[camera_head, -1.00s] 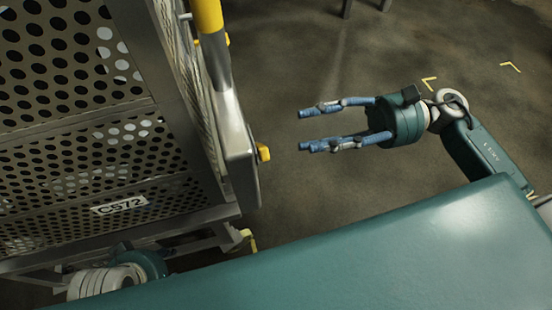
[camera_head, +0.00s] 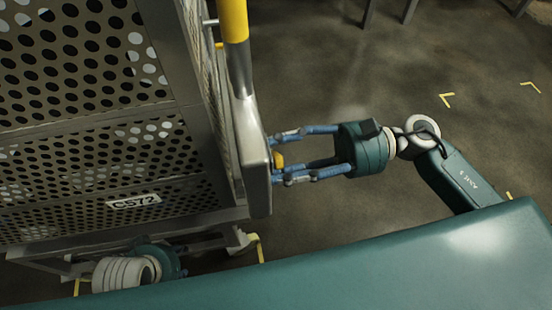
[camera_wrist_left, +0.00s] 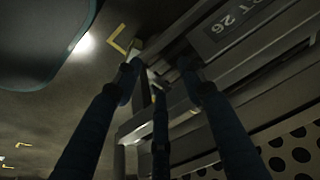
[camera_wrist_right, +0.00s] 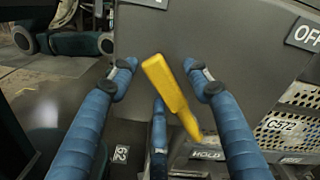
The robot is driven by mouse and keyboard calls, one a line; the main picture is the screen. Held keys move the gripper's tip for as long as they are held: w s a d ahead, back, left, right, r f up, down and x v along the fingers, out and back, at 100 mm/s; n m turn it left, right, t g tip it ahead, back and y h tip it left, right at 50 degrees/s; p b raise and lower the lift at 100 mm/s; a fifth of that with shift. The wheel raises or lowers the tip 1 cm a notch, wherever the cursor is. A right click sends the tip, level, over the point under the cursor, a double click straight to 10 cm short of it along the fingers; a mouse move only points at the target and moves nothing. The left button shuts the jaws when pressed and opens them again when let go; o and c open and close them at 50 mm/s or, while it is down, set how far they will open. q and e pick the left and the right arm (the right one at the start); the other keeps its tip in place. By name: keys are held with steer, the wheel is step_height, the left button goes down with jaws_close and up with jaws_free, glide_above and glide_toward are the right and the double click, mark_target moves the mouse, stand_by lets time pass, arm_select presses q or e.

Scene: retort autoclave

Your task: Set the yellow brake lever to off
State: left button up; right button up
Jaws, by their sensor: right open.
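The yellow brake lever (camera_wrist_right: 172,92) lies between the spread blue fingers of my right gripper (camera_wrist_right: 160,75) in the right wrist view. It slants down and right on a dark panel, its lower end close to the HOLD plate (camera_wrist_right: 207,154). An OFF plate (camera_wrist_right: 303,34) sits at upper right. In the head view the lever (camera_head: 279,160) shows at the cart post's edge, with my right gripper (camera_head: 279,159) open around it; contact is unclear.
Open floor (camera_head: 450,60) with yellow corner marks lies to the right.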

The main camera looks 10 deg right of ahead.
jaws_close()
arm_select(q)
steer(key=shift+s+d, duration=0.1)
